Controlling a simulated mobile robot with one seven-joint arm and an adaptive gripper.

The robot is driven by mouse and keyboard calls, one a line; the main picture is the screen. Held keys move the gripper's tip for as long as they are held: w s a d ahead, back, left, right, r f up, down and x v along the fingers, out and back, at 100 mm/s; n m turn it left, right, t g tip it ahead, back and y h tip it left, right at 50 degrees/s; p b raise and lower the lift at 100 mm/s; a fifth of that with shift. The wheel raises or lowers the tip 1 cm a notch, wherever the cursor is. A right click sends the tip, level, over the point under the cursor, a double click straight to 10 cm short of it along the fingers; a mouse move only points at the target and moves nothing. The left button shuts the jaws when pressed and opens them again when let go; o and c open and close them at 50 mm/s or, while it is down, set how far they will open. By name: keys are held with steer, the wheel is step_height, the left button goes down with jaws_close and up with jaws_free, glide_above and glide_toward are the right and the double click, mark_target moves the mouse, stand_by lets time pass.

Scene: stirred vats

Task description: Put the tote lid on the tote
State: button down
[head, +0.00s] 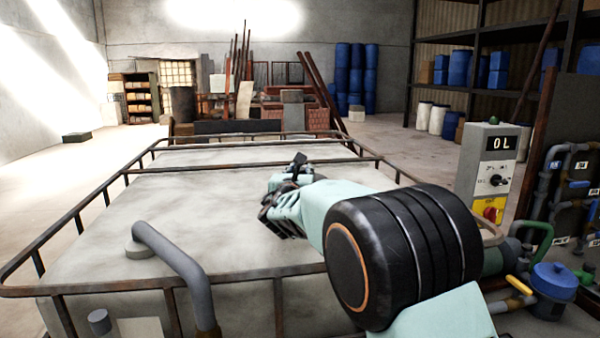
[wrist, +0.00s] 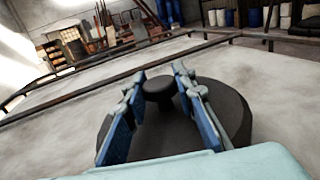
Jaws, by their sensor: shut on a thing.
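The tote lid is a dark round disc (wrist: 234,116) with a black knob (wrist: 158,88) standing up at its middle, seen in the wrist view. My gripper (wrist: 160,76) has its two blue-padded fingers on either side of the knob, closed on it. In the head view my gripper (head: 282,203) is over the pale flat top of a large railed tank (head: 200,205), which may be the tote. The lid is mostly hidden there by my gripper and arm. Whether the lid touches the top is unclear. No opening shows.
A rusty rail (head: 110,292) runs around the tank top. A grey bent pipe (head: 178,262) rises at the front left. A control box (head: 489,172) and piping stand at the right. The left and far parts of the top are clear.

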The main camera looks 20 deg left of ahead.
steer(key=shift+f+b, duration=0.5)
steer(key=shift+b, duration=0.1)
steer(key=c, duration=1.9)
jaws_free()
steer(key=shift+s, duration=0.1)
steer(key=shift+s+f, duration=0.15)
steer(key=shift+s, duration=0.1)
steer(key=shift+s+d+b, duration=0.25)
steer(key=shift+s+b, duration=0.6)
steer(key=shift+s, duration=0.85)
steer(key=shift+s+d+b, duration=0.25)
steer(key=shift+s+b, duration=0.55)
steer(key=shift+s, duration=0.95)
steer(key=shift+s+d+b, duration=0.25)
steer(key=shift+s+b, duration=0.6)
steer(key=shift+s, duration=0.85)
